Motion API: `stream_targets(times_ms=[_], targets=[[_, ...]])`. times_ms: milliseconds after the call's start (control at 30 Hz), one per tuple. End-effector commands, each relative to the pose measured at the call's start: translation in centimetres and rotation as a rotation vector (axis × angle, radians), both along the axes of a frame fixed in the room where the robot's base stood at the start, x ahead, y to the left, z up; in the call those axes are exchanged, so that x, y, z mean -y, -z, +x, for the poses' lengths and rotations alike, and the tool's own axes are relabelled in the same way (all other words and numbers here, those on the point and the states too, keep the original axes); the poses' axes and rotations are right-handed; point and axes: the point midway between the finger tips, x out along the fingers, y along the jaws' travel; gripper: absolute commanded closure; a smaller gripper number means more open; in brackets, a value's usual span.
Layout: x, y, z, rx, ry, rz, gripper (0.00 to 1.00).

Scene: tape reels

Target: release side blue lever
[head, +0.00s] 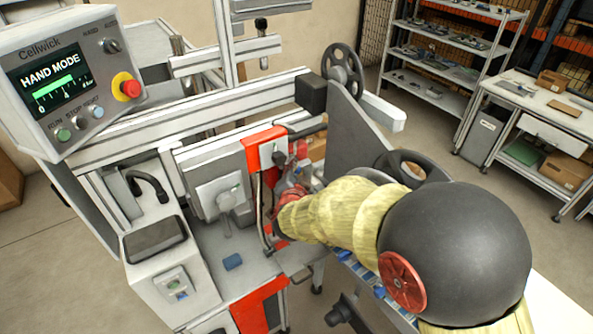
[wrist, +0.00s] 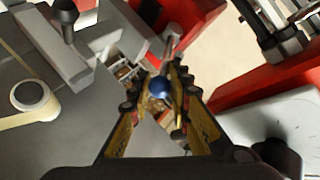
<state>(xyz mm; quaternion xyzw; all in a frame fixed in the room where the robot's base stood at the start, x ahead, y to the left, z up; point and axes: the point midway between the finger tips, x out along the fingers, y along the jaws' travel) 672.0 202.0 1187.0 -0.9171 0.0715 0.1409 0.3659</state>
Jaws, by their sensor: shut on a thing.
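The blue lever's round knob (wrist: 158,88) shows in the middle of the wrist view, with its thin rod running up and slightly right from it. My gripper (wrist: 160,80) has its two yellow-and-black fingers on either side of the knob, shut on it. In the head view, my yellow-sleeved arm reaches down to the red-framed side of the machine, and my gripper (head: 287,198) is partly hidden there. The blue lever cannot be made out in the head view.
A red frame (wrist: 278,92) stands close on the right in the wrist view. A black-knobbed lever (wrist: 65,12) and a white roller (wrist: 28,95) are at left. In the head view, a control panel (head: 70,85) reads HAND MODE, and a grey side plate (head: 360,125) stands behind my arm.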

Motion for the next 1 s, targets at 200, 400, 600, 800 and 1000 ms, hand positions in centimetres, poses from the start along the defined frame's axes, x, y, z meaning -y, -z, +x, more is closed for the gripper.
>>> stream_targets(times_ms=[200,400,600,800,1000], targets=[[0.1,-0.1,0.1,0.002,0.002,0.000,0.73],[0.0,-0.1,0.1,0.003,0.002,0.000,0.62],[0.0,-0.2,0.1,0.003,0.000,0.001,0.62],[-0.1,-0.4,-0.6,0.004,0.000,0.001,0.62],[-0.3,-1.5,-3.8,0.003,-0.003,0.002,0.62]])
